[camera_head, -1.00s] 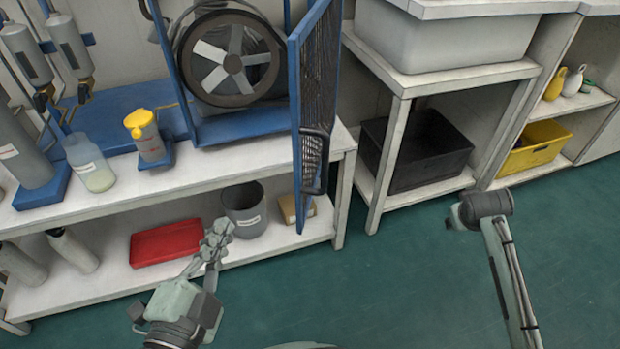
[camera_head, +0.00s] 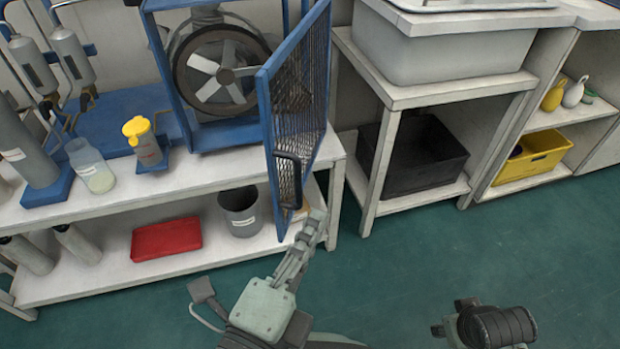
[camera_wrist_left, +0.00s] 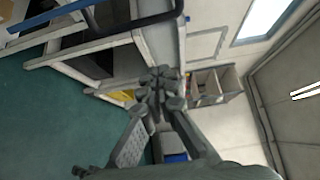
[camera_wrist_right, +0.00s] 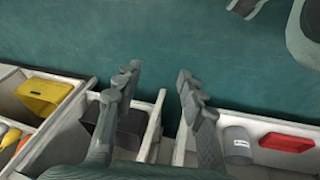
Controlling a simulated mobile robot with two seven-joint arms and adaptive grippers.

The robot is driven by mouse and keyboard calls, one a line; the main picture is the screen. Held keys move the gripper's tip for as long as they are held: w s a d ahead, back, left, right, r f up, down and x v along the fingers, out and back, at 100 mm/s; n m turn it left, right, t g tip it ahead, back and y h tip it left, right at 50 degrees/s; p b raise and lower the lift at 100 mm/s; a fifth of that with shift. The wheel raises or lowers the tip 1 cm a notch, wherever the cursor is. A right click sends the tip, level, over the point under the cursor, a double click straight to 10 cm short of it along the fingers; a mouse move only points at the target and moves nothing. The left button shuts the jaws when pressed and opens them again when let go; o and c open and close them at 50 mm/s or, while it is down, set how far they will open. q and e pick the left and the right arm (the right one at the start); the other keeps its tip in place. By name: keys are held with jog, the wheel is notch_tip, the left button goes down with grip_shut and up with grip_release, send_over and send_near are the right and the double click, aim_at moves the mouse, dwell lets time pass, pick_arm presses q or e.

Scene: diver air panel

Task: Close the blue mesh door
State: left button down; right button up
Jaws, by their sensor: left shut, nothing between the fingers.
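The blue mesh door (camera_head: 296,110) stands ajar on the blue cage frame (camera_head: 158,75) on the bench, its free edge swung out toward me. Its dark handle (camera_head: 288,180) is low near the free edge. My left gripper (camera_head: 317,222) is shut and empty, just right of and below the door's lower part, on its outer side; I cannot tell whether it touches the door. Its closed fingers also show in the left wrist view (camera_wrist_left: 160,88). My right gripper (camera_wrist_right: 158,80) is open and empty, its fingers well apart, away from the door.
A spoked wheel (camera_head: 217,70) sits inside the cage. A yellow-topped container (camera_head: 144,142) and a bottle (camera_head: 91,166) stand left of it. A red box (camera_head: 166,239) and a grey bin (camera_head: 239,210) are on the lower shelf. The green floor (camera_head: 480,240) is clear.

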pick_arm(q)
jog(key=p+x, duration=0.2)
jog(key=x, duration=0.5)
jog(key=a, duration=0.4)
jog(key=shift+w, duration=0.15)
pick_arm(e)
notch_tip(320, 180, down, 7)
jog(key=shift+w+a+y, duration=0.15)
jog(key=shift+w+y, duration=0.05)
jog(key=shift+y, duration=0.1)
jog(key=shift+r, duration=0.1)
